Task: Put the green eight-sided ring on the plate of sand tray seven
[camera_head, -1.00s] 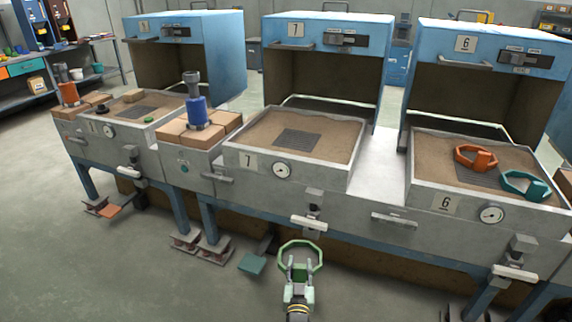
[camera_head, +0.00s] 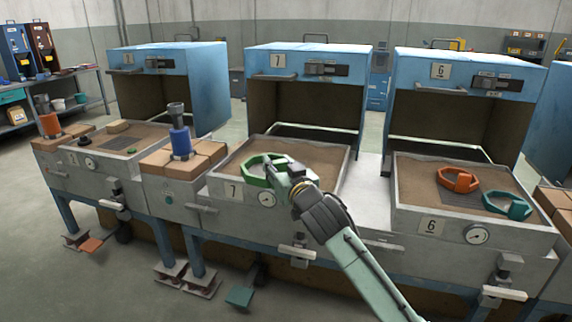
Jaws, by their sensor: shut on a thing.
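The green eight-sided ring (camera_head: 249,161) is over sand tray seven (camera_head: 334,176), toward the tray's left and middle part. My gripper (camera_head: 280,174) is shut on the ring's right side and reaches in from the lower right. The dark plate of tray seven is mostly hidden behind the ring and my gripper. I cannot tell whether the ring touches the plate or sand or is held a little above it.
Sand tray six (camera_head: 410,193) at the right holds an orange ring (camera_head: 457,181) and a teal ring (camera_head: 507,205). Left of tray seven, a blue and grey burner (camera_head: 180,138) stands on bricks (camera_head: 187,158). The raised blue hood seven (camera_head: 300,65) is behind the tray.

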